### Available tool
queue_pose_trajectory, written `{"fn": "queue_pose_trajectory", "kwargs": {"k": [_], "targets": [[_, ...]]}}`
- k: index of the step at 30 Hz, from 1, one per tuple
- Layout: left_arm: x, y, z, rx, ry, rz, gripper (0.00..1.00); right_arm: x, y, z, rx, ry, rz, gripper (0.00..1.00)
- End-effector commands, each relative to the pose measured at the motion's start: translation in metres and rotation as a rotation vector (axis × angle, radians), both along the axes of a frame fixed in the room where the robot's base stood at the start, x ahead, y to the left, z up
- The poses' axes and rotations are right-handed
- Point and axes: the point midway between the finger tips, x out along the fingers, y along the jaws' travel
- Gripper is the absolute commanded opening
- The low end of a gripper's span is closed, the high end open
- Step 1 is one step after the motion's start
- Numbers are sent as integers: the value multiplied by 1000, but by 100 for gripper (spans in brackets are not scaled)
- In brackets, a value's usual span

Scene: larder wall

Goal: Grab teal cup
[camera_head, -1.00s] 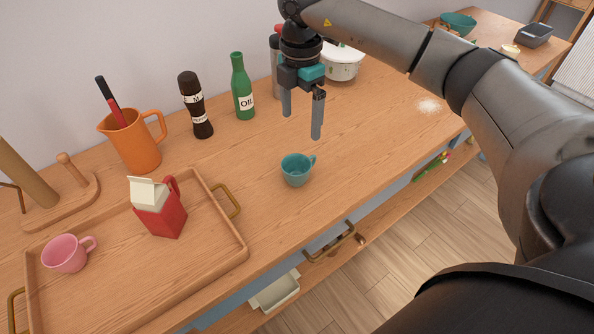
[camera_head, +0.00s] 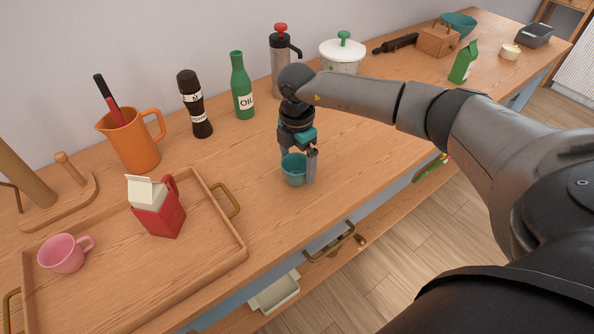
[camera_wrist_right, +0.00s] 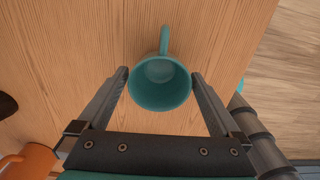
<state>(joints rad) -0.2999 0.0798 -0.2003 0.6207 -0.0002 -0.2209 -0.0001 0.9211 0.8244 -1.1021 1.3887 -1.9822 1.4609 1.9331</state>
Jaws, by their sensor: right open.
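The teal cup (camera_head: 292,170) stands upright on the wooden counter, right of the tray. In the right wrist view the teal cup (camera_wrist_right: 160,88) shows from above, its handle pointing to the top of the picture. My right gripper (camera_head: 300,168) is lowered around the cup. In the right wrist view its open fingers (camera_wrist_right: 159,75) stand on either side of the cup, with small gaps to its wall. The cup's handle is hidden behind the finger in the head view. My left gripper is not in view.
Behind stand an orange jug (camera_head: 133,142), a pepper mill (camera_head: 194,104) and a green oil bottle (camera_head: 241,88). The counter right around the cup is clear.

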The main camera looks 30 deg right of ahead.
Motion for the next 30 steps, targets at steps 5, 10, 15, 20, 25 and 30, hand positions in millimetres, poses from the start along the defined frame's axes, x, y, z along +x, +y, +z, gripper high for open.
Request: {"fn": "queue_pose_trajectory", "kwargs": {"k": [5, 10, 15, 20, 25, 30], "targets": [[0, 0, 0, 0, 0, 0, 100, 0, 0, -2, 0, 0, 0, 100], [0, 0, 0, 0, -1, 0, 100, 0, 0, -2, 0, 0, 0, 89], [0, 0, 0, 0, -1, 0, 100, 0, 0, -1, 0, 0, 0, 70], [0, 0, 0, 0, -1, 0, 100, 0, 0, -1, 0, 0, 0, 52], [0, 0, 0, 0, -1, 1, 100, 0, 0, -1, 0, -1, 0, 32], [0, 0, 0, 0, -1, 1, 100, 0, 0, -1, 0, -1, 0, 27]]}}
